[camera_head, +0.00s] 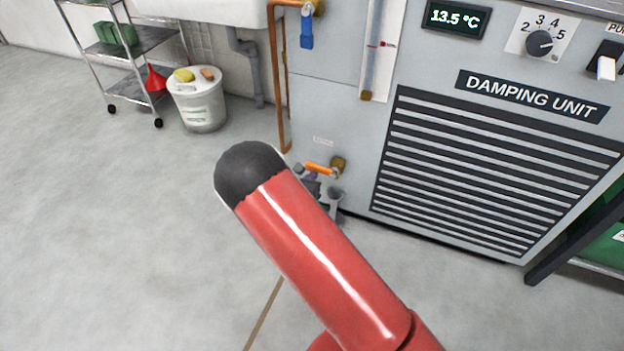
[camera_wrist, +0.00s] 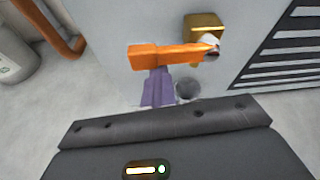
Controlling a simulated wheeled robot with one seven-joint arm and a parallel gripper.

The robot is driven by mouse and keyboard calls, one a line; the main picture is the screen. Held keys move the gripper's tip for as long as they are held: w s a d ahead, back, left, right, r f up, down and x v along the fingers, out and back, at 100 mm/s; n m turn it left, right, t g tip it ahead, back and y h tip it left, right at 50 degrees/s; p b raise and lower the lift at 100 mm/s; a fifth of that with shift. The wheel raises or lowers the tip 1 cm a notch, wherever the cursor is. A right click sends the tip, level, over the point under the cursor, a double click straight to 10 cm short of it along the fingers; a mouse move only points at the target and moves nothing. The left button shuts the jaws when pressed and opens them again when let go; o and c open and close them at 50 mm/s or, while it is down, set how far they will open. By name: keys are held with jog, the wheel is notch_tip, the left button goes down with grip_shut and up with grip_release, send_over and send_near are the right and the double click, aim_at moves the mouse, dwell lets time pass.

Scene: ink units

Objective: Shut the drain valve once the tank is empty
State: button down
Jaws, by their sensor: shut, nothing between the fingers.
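The drain valve shows in the head view as an orange lever (camera_head: 319,168) on a brass body (camera_head: 338,165), low on the damping unit's front. In the wrist view the orange lever (camera_wrist: 172,54) lies nearly level, pointing left from the brass body (camera_wrist: 205,24). My gripper (camera_wrist: 158,88) is shut and empty, its purple fingers just below the lever's left end; I cannot tell whether they touch it. In the head view my gripper (camera_head: 311,176) is small and partly hidden by my red arm. The sight gauge (camera_head: 375,45) has a red marker; its liquid level is unclear.
A grey drain cup (camera_head: 335,197) stands below the valve. A copper pipe (camera_head: 283,90) with a blue-handled valve (camera_head: 307,28) runs to its left. A white bucket (camera_head: 198,102) and a wire cart (camera_head: 133,60) stand further left. Floor in front is mostly clear.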

jog(key=shift+w+r, duration=0.2)
jog(key=shift+r, duration=0.2)
jog(key=shift+w+r+p, duration=0.15)
jog(key=shift+r+p, duration=0.45)
jog(key=shift+r, duration=0.25)
notch_tip(320, 180, down, 6)
jog(key=b, duration=0.4)
jog(key=s+d+f+p+v, duration=0.1)
jog(key=p+v, duration=0.1)
jog(key=v, duration=0.9)
jog(key=s+d+r+m+g+h+p, duration=0.1)
jog(key=s+d+r+m+g, duration=0.25)
jog(key=d+r+m, duration=0.65)
jog(key=s+d+r+m+g+h+p, duration=0.2)
jog(key=d+r+m+g, duration=0.2)
jog(key=d+r+m, duration=0.45)
jog(key=s+d+r+m+y+p, duration=0.2)
jog(key=s+r+m+y, duration=0.2)
jog(key=s+r+m, duration=0.3)
jog(key=s+d+r+m+y+p, duration=0.2)
jog(key=s+r+m+y, duration=0.2)
jog(key=s+r+m, duration=0.3)
jog(key=s+r, duration=0.5)
jog(key=shift+d+m, duration=0.25)
jog(key=shift+m, duration=0.1)
